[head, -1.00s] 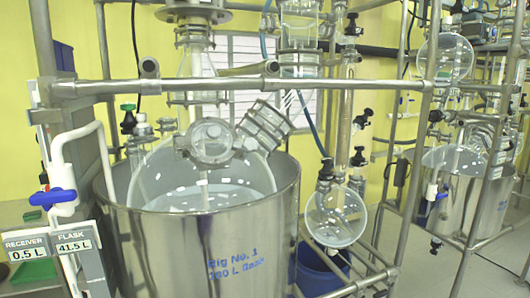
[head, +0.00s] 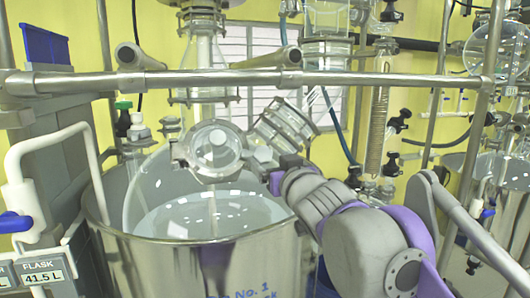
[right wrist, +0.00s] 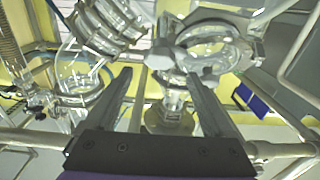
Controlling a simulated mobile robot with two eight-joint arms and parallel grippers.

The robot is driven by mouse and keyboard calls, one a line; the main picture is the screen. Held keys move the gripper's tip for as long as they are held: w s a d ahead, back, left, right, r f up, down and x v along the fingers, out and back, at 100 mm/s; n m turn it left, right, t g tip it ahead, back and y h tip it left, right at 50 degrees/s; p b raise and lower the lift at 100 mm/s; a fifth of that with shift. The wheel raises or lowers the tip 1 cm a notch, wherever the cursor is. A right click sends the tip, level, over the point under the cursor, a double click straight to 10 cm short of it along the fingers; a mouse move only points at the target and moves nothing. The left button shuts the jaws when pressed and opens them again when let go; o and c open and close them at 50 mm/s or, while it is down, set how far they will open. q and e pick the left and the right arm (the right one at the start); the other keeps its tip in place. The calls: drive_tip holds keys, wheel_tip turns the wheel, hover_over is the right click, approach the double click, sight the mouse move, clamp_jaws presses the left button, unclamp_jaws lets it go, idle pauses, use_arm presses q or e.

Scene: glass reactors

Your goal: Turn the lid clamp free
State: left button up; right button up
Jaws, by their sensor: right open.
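The lid clamp (head: 212,150) is a pale metal ring around a round glass port on the big flask's lid, with a small light-grey lug (head: 262,155) on its right side. In the right wrist view the clamp ring (right wrist: 210,48) and its lug (right wrist: 160,58) lie beyond the fingertips. My right gripper (head: 270,168) is just right of the clamp in the head view, its fingers partly hidden by my wrist. In the right wrist view the gripper (right wrist: 160,80) is open and empty, fingers spread either side of the lug's line. I cannot tell whether they touch. My left gripper is not in view.
A horizontal metal rail (head: 230,79) crosses in front of the glassware, above the clamp. The steel bath (head: 190,265) surrounds the flask (head: 150,205) below. A ribbed glass joint (head: 285,125) stands close to the right of the clamp. A white pipe (head: 60,142) is at left.

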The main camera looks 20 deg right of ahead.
sight(264, 154)
drive_tip(key=w, duration=0.5)
drive_tip(key=shift+p, duration=0.4)
drive_tip(key=shift+s, duration=0.1)
